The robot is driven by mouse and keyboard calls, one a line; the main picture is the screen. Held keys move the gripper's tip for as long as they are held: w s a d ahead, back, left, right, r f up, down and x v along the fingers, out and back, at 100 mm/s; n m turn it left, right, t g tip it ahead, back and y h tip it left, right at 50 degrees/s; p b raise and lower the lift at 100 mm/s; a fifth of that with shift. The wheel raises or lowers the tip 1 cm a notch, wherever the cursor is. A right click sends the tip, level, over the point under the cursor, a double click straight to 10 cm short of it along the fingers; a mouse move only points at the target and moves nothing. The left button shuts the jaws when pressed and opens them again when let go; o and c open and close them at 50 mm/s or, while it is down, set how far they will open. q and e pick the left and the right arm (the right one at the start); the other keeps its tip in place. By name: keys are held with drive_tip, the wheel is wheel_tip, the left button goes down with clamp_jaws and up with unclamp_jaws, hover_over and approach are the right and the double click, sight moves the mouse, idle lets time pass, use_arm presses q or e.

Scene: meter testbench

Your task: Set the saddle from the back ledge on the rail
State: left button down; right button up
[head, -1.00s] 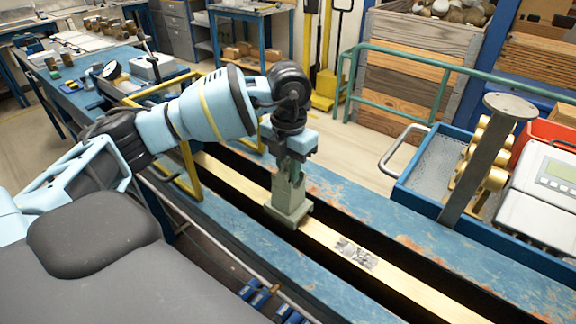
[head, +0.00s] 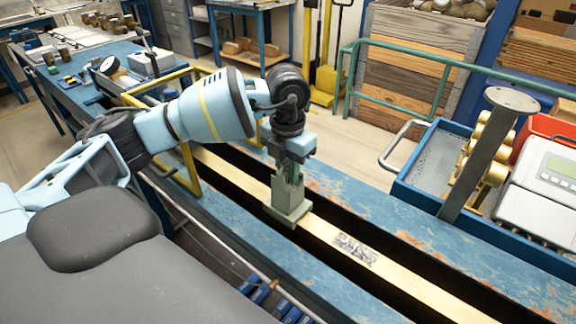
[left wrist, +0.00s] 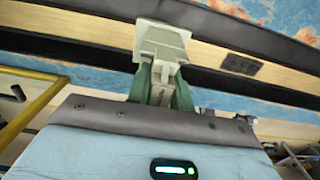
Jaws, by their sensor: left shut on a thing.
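The saddle (head: 288,207) is a grey-green block with a wider foot. It stands upright at the wooden rail (head: 395,268), its foot over the rail's width. My left gripper (head: 291,172) points down and is shut on the saddle's upper part. In the left wrist view the saddle (left wrist: 163,42) lies across the pale rail (left wrist: 85,28), with the green fingers of my left gripper (left wrist: 163,85) on either side of its stem. I cannot tell whether the foot fully touches the rail. My right gripper is not in view.
The rail runs in a dark channel of the blue bench (head: 375,205), with a marked plate (head: 356,249) on the rail right of the saddle. A blue tray (head: 430,165) with brass parts and a meter stands at right. A yellow frame (head: 188,172) stands left of the gripper.

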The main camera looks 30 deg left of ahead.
use_arm(q)
drive_tip(key=shift+f, duration=0.2)
idle(1.1)
drive_tip(key=c, duration=1.2)
unclamp_jaws()
drive_tip(key=shift+o, duration=0.2)
drive_tip(key=shift+f, duration=0.1)
